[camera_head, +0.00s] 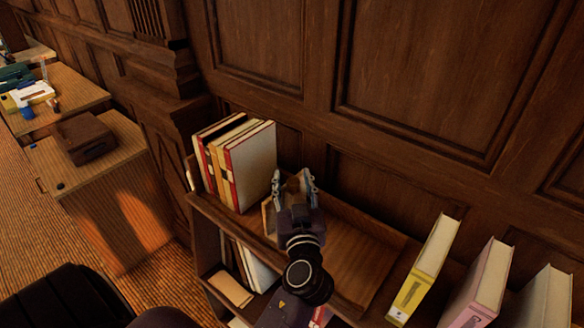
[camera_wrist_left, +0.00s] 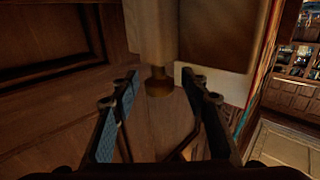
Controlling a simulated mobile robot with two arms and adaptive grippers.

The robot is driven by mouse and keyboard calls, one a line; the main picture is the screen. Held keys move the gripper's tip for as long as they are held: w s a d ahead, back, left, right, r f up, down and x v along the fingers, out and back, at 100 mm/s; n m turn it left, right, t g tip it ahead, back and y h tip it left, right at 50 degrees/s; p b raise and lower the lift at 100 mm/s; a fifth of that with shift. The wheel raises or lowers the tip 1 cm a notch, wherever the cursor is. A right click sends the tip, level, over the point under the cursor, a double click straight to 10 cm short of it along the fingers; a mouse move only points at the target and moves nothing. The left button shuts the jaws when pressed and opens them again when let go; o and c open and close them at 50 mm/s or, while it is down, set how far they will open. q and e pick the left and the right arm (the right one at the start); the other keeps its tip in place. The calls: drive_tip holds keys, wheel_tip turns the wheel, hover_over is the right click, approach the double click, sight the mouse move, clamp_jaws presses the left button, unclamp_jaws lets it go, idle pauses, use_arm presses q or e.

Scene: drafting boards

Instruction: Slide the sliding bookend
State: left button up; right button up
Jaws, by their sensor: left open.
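My left gripper (camera_head: 293,182) is over the top shelf of the low bookcase, just right of a group of upright books (camera_head: 240,165). It is open; in the left wrist view its two fingers (camera_wrist_left: 160,85) stand apart. A wooden piece with a small round knob (camera_wrist_left: 158,82), which looks like the sliding bookend (camera_wrist_left: 150,32), is ahead of them. The knob shows in the gap between the fingers; I cannot tell whether they touch it. In the head view the bookend (camera_head: 268,217) is mostly hidden behind my gripper. My right gripper is not in view.
Yellow (camera_head: 425,270), pink (camera_head: 480,285) and pale (camera_head: 548,300) books stand apart on the right. The shelf (camera_head: 360,255) between my gripper and them is bare. A panelled wall (camera_head: 430,70) rises behind. A desk with a brown box (camera_head: 85,138) is at left.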

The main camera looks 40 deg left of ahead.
use_arm(q)
drive_tip(key=shift+s+d+r, duration=0.15)
drive_tip(key=shift+d+r, duration=0.05)
drive_tip(key=shift+s+d, duration=0.1)
drive_tip(key=shift+c, duration=1.2)
clamp_jaws()
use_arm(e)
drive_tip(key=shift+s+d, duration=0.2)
